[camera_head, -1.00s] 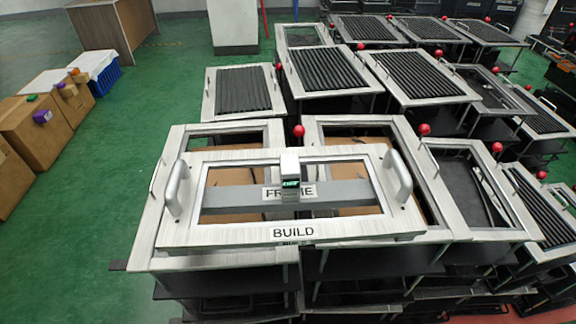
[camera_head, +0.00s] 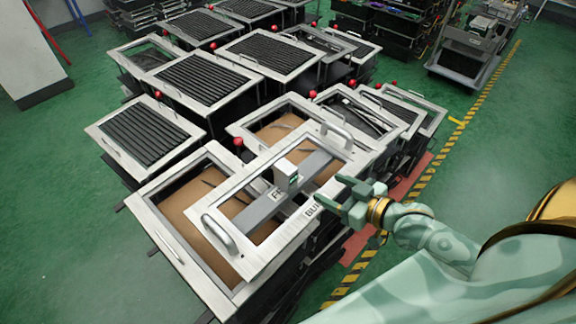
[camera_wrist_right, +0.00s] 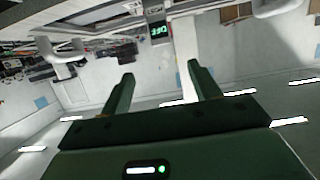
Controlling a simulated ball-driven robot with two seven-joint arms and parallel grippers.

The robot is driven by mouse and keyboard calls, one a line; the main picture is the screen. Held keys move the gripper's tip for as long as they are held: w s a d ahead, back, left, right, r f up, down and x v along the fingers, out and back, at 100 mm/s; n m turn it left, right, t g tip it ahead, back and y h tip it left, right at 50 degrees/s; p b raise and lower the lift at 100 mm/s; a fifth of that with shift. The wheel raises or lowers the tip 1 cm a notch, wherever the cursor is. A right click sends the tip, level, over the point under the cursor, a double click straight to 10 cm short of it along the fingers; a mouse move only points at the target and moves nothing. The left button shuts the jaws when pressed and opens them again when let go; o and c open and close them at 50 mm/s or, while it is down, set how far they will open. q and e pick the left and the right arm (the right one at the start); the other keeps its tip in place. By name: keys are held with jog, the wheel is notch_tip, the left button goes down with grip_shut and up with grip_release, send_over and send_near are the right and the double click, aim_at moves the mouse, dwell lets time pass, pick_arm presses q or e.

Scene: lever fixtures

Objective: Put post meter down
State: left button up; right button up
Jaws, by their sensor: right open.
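The post meter (camera_head: 286,177) is a small grey-white upright box with a green display. It stands on the grey crossbar of the BUILD frame (camera_head: 301,226), a white frame with two curved handles. In the right wrist view the meter (camera_wrist_right: 159,33) shows its lit green display beyond the fingers. My right gripper (camera_head: 333,189) is open and empty, beside the BUILD frame's right side, apart from the meter. Its two fingers (camera_wrist_right: 160,76) are spread in the wrist view. My left gripper is not in view.
The BUILD frame lies over larger open frames holding brown board. Several fixtures with black ribbed tops (camera_head: 190,78) and red ball levers (camera_head: 238,141) stand behind. A yellow-black floor stripe (camera_head: 440,150) runs along the right. Green floor is free at the left.

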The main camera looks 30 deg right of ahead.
jog(key=b, duration=0.1)
send_near(287, 167)
jog(key=x, duration=0.4)
jog(key=shift+w+a+f, duration=0.2)
jog(key=shift+w+f, duration=0.05)
jog(key=shift+w, duration=0.05)
jog(key=shift+w+a+f, duration=0.15)
jog(key=shift+w+a, duration=0.05)
jog(key=shift+w, duration=0.25)
jog(key=b+x, duration=0.1)
jog(key=x, duration=0.4)
jog(key=shift+d, duration=0.15)
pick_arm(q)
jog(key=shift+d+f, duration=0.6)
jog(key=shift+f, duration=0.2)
pick_arm(e)
jog(key=shift+c, duration=0.3)
grip_shut()
